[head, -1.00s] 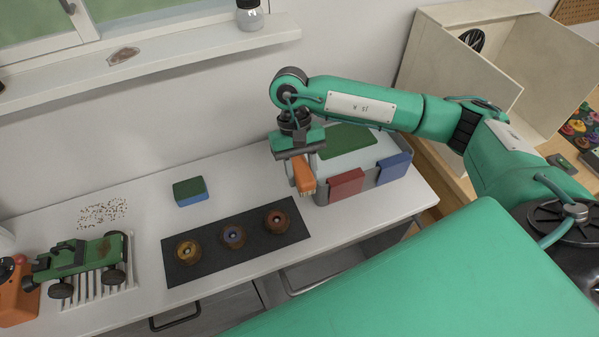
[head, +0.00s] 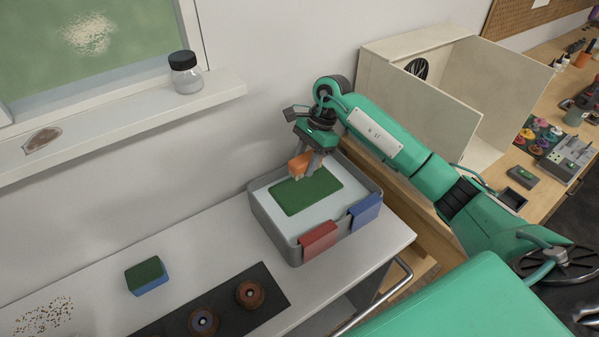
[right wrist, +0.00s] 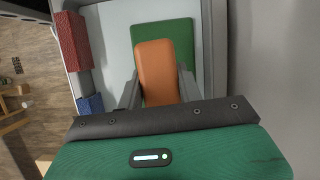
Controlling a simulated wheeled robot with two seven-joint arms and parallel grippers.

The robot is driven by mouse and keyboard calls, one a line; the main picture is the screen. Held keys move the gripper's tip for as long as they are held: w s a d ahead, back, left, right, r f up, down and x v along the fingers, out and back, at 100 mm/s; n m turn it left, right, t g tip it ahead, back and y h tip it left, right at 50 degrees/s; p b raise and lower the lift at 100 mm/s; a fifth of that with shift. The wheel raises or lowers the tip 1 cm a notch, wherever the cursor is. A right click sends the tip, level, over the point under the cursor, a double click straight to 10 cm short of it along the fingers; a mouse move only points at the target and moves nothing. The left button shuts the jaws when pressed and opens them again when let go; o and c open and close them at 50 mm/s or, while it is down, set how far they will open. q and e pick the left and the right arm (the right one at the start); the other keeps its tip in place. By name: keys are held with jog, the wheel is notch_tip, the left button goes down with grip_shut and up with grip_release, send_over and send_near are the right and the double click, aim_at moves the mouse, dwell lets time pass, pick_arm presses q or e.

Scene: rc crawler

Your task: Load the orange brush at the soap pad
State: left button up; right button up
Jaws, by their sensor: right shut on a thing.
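The orange brush (head: 302,164) is held between the fingers of my right gripper (head: 308,165). The brush (right wrist: 158,72) also shows between both fingers in the right wrist view. The green soap pad (head: 306,191) lies flat in the grey tub (head: 282,242) on the counter. My right gripper is over the pad's far edge, with the brush's bristles facing down at or just above it; I cannot tell if they touch. In the right wrist view the pad (right wrist: 183,35) shows behind and beside the brush. My left gripper is not in view.
A red cloth (head: 319,240) and a blue cloth (head: 365,210) hang over the tub's front rim. A green and blue sponge (head: 146,276) and a dark mat (head: 267,302) with round brown pieces lie left. A windowsill with a jar (head: 186,74) is above. An open wooden box (head: 480,130) stands right.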

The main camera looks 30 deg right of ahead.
aim_at(302, 189)
jog(key=shift+w+d+f+m, duration=0.2)
jog(key=shift+d+f+m, duration=0.1)
jog(key=shift+f, duration=0.35)
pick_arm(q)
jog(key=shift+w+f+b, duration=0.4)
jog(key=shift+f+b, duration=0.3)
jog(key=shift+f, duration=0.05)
pick_arm(e)
jog(key=shift+f, duration=2.4)
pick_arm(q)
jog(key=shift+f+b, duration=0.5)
pick_arm(e)
jog(key=shift+f, duration=0.5)
pick_arm(q)
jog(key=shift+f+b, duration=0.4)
jog(key=shift+b, duration=0.05)
pick_arm(e)
jog(key=shift+s+f, duration=0.1)
